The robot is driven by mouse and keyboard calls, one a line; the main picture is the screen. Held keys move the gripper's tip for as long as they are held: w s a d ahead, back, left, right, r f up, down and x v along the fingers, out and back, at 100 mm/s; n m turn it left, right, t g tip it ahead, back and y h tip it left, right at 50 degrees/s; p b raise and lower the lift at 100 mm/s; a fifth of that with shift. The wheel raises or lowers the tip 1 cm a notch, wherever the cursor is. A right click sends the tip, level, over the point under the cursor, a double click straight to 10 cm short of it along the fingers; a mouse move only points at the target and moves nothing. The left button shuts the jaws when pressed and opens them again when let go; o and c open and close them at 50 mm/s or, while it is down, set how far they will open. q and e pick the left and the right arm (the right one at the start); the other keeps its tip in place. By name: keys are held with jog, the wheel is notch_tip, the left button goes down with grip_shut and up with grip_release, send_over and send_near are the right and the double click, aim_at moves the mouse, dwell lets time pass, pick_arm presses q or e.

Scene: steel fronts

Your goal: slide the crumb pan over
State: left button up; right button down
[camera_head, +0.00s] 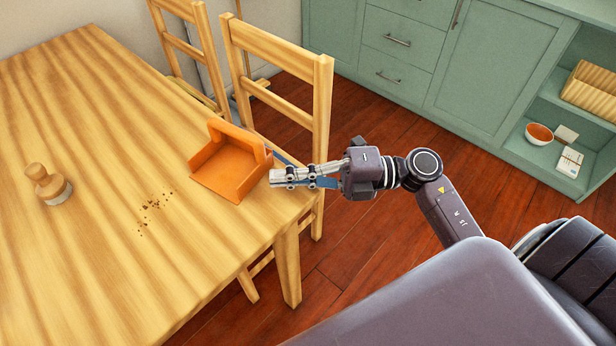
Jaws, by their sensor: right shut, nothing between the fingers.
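The orange crumb pan (228,172) sits on the wooden table (90,250) near its right edge, its open mouth towards the lower left and its raised handle at the back. A patch of dark crumbs (152,206) lies on the table left of the pan, apart from it. A wooden brush (48,184) with pale bristles stands further left. My right gripper (274,178) is shut and empty at the table's right edge, just right of the pan. I cannot tell if its fingertips touch the pan. My left gripper is not in view.
Two wooden chairs (318,130) stand along the far right side of the table, one close behind the pan. Green cabinets (490,80) with open shelves stand across the red wooden floor.

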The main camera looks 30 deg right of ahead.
aim_at(253, 164)
jog(key=shift+w+a, duration=0.2)
jog(key=shift+w, duration=0.35)
jog(key=shift+w+a, duration=0.15)
jog(key=shift+w, duration=0.4)
jog(key=w, duration=0.2)
jog(key=w+a, duration=0.2)
jog(key=w, duration=0.1)
jog(key=shift+w+a, duration=0.1)
jog(key=shift+w, duration=0.25)
jog(key=shift+w+a, duration=0.2)
jog(key=shift+w, duration=0.35)
jog(key=shift+f, duration=0.1)
